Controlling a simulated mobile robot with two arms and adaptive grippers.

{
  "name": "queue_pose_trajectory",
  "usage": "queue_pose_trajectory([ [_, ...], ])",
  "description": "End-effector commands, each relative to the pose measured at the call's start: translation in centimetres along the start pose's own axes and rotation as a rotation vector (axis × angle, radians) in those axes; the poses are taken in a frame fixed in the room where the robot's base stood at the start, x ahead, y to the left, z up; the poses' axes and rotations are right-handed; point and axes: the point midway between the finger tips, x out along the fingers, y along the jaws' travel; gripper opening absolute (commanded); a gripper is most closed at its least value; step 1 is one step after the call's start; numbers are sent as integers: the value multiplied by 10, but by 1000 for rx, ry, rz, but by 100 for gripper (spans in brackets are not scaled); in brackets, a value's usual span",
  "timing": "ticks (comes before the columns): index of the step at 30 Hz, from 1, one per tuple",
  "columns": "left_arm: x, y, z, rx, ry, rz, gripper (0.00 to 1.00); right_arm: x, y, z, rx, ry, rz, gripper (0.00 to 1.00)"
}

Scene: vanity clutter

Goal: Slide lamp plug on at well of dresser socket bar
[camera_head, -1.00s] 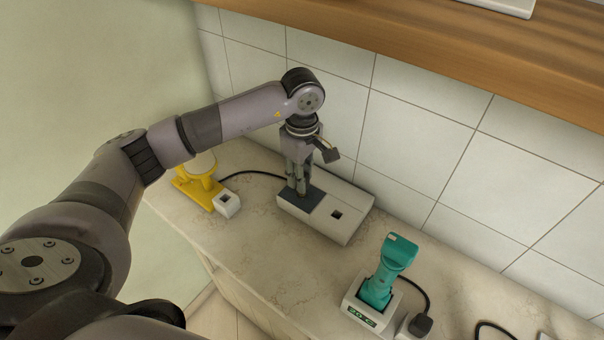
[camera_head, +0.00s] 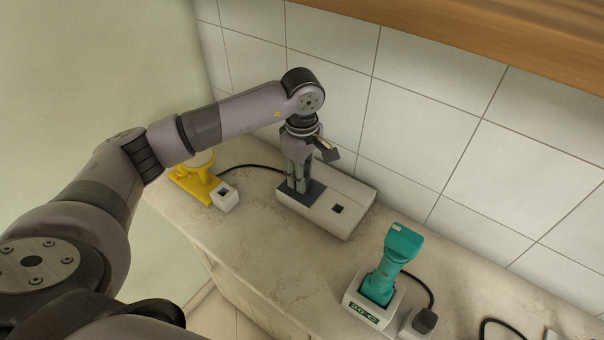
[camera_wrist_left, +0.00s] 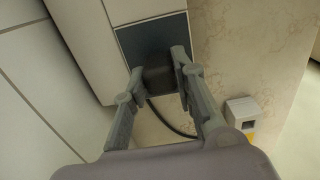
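The dresser socket bar (camera_head: 352,200) is a long white block against the tiled wall, with a dark grey panel at its left end and a dark square well (camera_head: 337,208) further right. My left gripper (camera_head: 299,188) points down over the dark panel (camera_wrist_left: 144,42). In the left wrist view its fingers (camera_wrist_left: 160,72) stand on both sides of a dark plug (camera_wrist_left: 160,80) and appear closed on it. The plug is at the dark panel; whether it is seated is hard to tell. A black cable (camera_wrist_left: 168,120) runs from it toward the yellow lamp (camera_head: 197,184). My right gripper is out of view.
A small white block with a square hole (camera_head: 225,198) sits by the lamp. A teal device (camera_head: 392,262) stands in a white dock (camera_head: 365,308), with another dark plug (camera_head: 424,321) beside it. The counter (camera_head: 270,260) in front is clear. A wooden shelf (camera_head: 480,45) overhangs above.

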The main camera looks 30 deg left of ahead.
Motion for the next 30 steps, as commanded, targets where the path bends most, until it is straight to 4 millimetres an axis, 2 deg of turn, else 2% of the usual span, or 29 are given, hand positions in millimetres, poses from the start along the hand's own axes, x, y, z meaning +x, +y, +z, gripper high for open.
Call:
queue_pose_trajectory([
  [9, -1, 0, 0, 0, 0, 0, 47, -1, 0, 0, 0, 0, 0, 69],
  [20, -4, 0, 0, 0, 0, 1, 48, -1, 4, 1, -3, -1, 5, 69],
  [25, -27, 1, 0, 0, 1, 5, 48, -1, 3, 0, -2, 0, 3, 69],
  [30, -64, 1, 0, 0, 1, 6, 48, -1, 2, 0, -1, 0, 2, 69],
])
